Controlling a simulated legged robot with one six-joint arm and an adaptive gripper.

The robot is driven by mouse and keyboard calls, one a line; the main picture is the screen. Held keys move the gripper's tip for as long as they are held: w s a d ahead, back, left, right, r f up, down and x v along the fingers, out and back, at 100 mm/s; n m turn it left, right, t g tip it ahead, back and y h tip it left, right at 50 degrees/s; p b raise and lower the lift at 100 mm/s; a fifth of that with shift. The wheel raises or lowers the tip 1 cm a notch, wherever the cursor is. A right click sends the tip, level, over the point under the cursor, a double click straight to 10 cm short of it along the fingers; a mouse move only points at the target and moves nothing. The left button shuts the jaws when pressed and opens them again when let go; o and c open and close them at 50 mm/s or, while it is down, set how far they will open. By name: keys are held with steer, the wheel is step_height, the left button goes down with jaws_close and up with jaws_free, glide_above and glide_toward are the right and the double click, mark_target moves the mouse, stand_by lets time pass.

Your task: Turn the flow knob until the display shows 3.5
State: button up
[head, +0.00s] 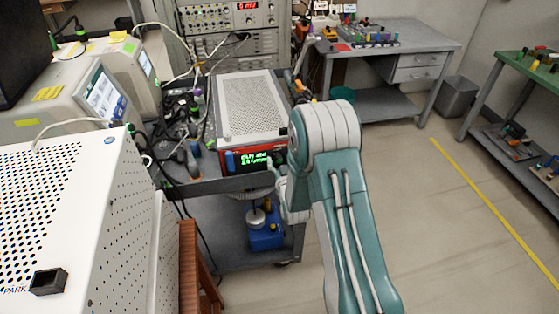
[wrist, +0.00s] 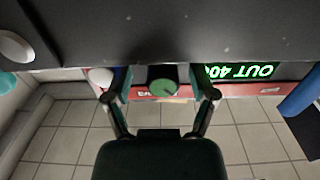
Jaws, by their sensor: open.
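The instrument (head: 262,105) has a white perforated top and a red front, with a lit green display (head: 254,158). Its lower line is small and hard to read, perhaps about 4. In the wrist view the display (wrist: 240,71) appears upside down and reads "OUT 400"; its other line is cut off. A dark round knob with a green face (wrist: 163,86) sits on the red front beside the display. My gripper (wrist: 163,94) is open, one finger on each side of this knob; I cannot tell whether they touch it. In the head view my arm hides the knob.
The instrument stands on a dark cart (head: 230,183) crowded with cables and tools. A white perforated box (head: 60,200) stands at the near left. In the wrist view a blue object (wrist: 298,97) is at the right. Floor is open on the right.

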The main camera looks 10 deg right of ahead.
steer(key=shift+a, duration=0.2)
jaws_close()
steer(key=m, duration=0.3)
steer(key=shift+m, duration=0.4)
steer(key=shift+r+m, duration=0.1)
steer(key=shift+m, duration=1.7)
jaws_free()
steer(key=shift+w, duration=0.1)
